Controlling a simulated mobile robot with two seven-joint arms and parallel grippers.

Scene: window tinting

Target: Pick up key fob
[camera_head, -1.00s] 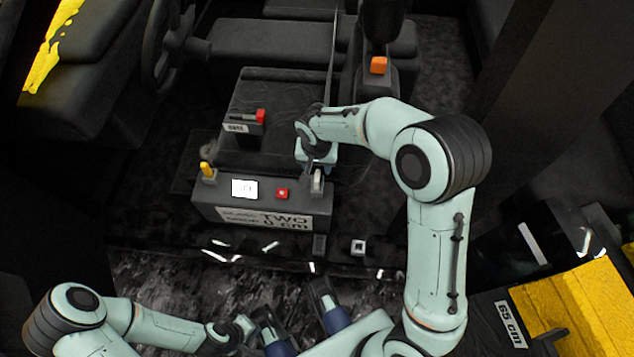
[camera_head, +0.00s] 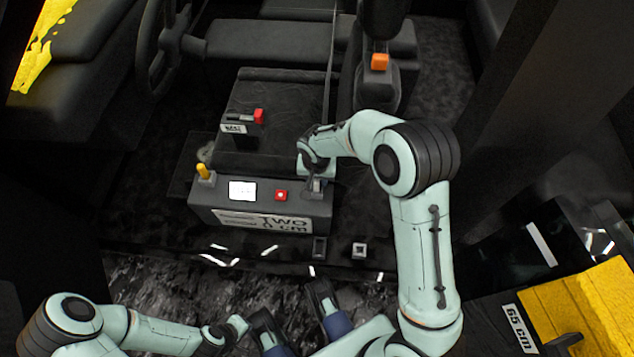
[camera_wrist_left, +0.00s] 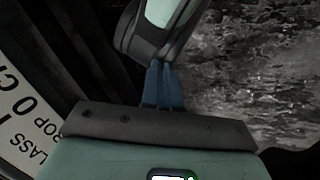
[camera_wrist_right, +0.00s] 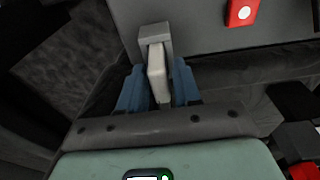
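No object is clearly recognisable as a key fob. A pale upright block (camera_wrist_right: 158,72) stands in a grey bracket (camera_wrist_right: 153,35) in the right wrist view. My right gripper (camera_wrist_right: 160,85) has its blue fingers apart, one on each side of this block; whether they touch it is unclear. In the head view my right gripper (camera_head: 315,182) is at the right end of the dark labelled box (camera_head: 222,208), hiding much of the block. My left gripper (camera_wrist_left: 164,85) has its blue fingers together with nothing visible between them.
The box carries a yellow lever (camera_head: 203,171), a white label (camera_head: 242,190) and a red square with a white dot (camera_head: 281,195). A red knob (camera_head: 259,115) stands behind it. A yellow block (camera_head: 585,310) is at the right. A steering wheel (camera_head: 155,50) is at upper left.

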